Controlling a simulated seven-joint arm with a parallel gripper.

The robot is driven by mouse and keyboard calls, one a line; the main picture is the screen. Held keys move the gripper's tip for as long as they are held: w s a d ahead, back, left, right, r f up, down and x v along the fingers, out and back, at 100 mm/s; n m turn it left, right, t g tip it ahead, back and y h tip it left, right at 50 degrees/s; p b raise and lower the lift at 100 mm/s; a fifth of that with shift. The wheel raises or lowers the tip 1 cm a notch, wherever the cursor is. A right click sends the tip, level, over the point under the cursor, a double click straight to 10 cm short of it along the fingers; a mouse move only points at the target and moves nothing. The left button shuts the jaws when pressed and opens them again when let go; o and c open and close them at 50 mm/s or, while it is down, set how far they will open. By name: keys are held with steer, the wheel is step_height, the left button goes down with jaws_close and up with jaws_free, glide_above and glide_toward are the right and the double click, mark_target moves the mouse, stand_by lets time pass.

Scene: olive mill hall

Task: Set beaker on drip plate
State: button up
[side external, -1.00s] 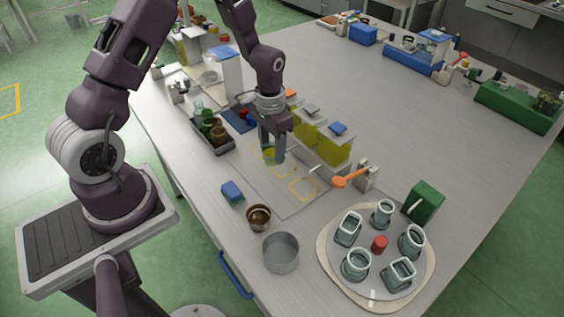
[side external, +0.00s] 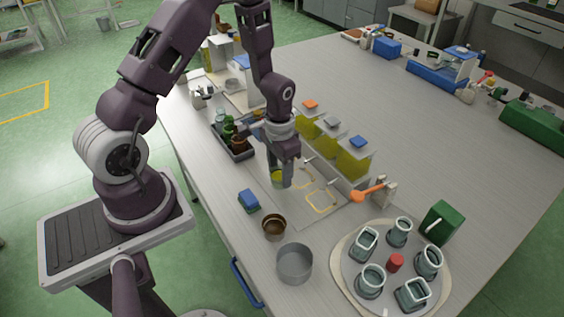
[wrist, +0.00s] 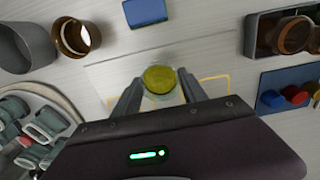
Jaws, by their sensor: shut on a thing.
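A small clear beaker (side external: 277,178) with yellow-green liquid is between the fingers of my gripper (side external: 283,180), which is shut on it. In the wrist view the beaker (wrist: 160,79) sits between the two fingertips (wrist: 161,86), seen from above and looking upright. A thin pale plate (side external: 291,207) with yellow outlines, seemingly the drip plate, lies flat on the bench below it. It also shows in the wrist view (wrist: 110,72). The beaker is over the plate's left part in the side view. I cannot tell whether its base touches the plate. The fingers partly hide it.
Yellow-filled containers (side external: 352,163) with coloured lids line the plate's far side. An orange-handled item (side external: 368,191), brown cup (side external: 274,228), grey pot (side external: 294,263), blue box (side external: 249,201) and dark bottle tray (side external: 239,153) surround it. A round tray (side external: 340,262) holds several jars.

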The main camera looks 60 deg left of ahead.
mark_target(280, 172)
steer(key=shift+f, duration=0.7)
steer(key=shift+f, duration=0.3)
steer(key=o, duration=1.6)
steer(key=shift+c, duration=0.2)
step_height(280, 172, up, 7)
steer(key=shift+r, duration=0.1)
